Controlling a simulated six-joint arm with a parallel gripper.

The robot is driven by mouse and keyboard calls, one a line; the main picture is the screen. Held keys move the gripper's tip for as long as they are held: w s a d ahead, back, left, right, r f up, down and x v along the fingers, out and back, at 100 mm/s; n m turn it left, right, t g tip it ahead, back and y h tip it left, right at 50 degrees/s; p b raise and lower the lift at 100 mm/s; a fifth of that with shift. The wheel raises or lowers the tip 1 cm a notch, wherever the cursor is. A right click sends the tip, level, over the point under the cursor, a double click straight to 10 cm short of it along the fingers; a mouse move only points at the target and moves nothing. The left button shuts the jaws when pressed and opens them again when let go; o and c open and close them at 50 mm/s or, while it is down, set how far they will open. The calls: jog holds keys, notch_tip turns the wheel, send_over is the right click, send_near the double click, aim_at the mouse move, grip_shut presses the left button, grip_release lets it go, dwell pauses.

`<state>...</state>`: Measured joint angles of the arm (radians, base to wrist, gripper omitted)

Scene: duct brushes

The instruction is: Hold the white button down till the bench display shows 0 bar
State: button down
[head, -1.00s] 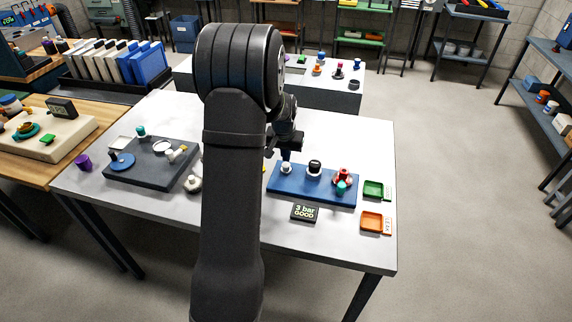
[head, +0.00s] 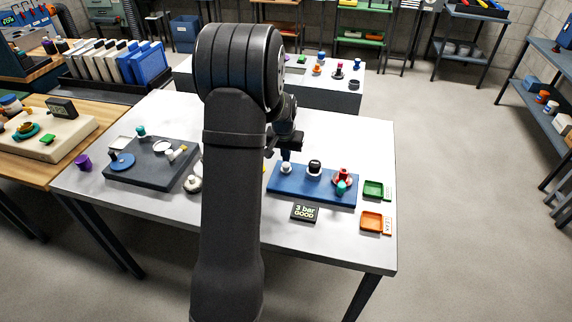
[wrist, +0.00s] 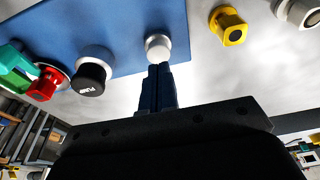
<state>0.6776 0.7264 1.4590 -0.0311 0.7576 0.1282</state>
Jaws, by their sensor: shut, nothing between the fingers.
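The white button (wrist: 158,45) is a round cap on the blue panel (wrist: 125,15). My gripper (wrist: 160,68) is shut and empty, its fingertips right at the edge of the button in the wrist view. In the head view my gripper (head: 286,157) is directly above the white button (head: 286,170). I cannot tell whether the tips touch the button or press it in. The bench display (head: 305,212), in front of the panel, reads "3 bar GOOD".
A black knob with white lettering (wrist: 91,73) and a red and teal fitting (wrist: 42,80) share the panel (head: 325,197). A yellow part (wrist: 231,28) is close by. Green (head: 373,189) and orange (head: 371,222) trays lie to the right. A grey board (head: 150,175) is at left.

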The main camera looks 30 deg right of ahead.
aim_at(286, 165)
jog(key=shift+f, duration=0.15)
jog(key=shift+f, duration=1)
jog(key=shift+r, duration=0.1)
dwell(2.2)
jog(key=shift+r, duration=3.45)
